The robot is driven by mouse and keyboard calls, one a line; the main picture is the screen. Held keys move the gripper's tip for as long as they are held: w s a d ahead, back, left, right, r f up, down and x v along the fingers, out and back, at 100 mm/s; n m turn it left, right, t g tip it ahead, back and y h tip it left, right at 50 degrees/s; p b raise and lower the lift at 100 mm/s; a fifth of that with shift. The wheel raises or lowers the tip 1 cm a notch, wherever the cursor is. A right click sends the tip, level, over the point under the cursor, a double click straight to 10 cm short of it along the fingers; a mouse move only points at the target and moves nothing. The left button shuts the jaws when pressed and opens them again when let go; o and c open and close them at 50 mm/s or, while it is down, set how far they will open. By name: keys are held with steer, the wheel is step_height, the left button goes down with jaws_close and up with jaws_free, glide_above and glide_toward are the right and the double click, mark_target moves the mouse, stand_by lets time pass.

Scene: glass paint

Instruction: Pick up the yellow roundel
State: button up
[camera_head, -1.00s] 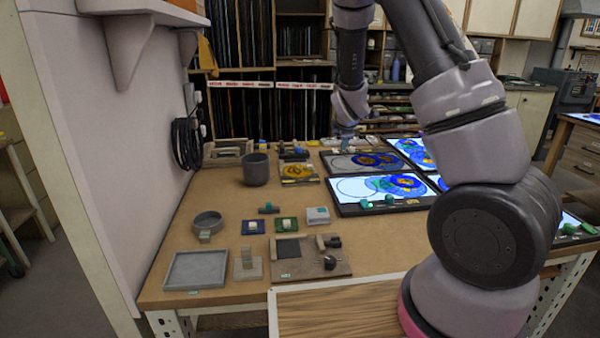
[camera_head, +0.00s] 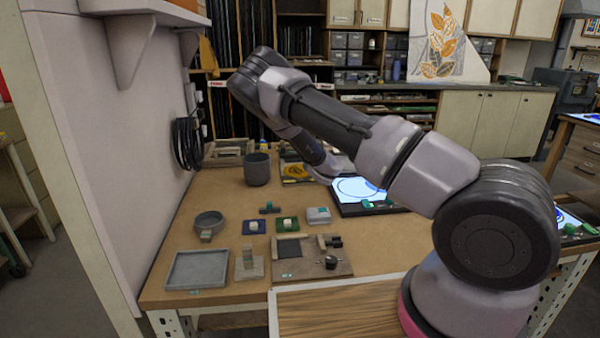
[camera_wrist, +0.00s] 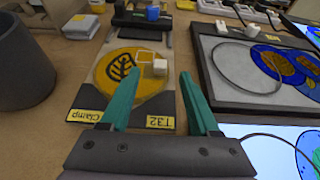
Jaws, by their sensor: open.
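The yellow roundel (camera_wrist: 118,66) lies flat on a grey board with yellow labels reading "Clamp" and "T32" (camera_wrist: 160,121). It bears a black leaf drawing, and a pale square outline marks its right part. In the head view the roundel (camera_head: 295,171) is at the back of the bench, partly behind my arm. My gripper (camera_wrist: 162,75) is open, with two teal fingers spread and nothing between them. In the wrist view the left finger overlaps the roundel's lower right part; the right finger is right of the board. I cannot tell the height above it.
A small white cube (camera_wrist: 160,67) sits at the roundel's right edge. A grey pot (camera_wrist: 22,62) stands left of the board. A dark-framed panel with blue and orange glass (camera_wrist: 265,70) lies to the right, with a lit panel (camera_wrist: 285,150) nearer. A black clamp-like tool (camera_wrist: 140,20) lies behind.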

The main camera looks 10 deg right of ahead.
mark_target(299, 169)
steer(key=x, duration=0.5)
steer(key=shift+w+f, duration=0.3)
steer(key=shift+c, duration=0.3)
jaws_close()
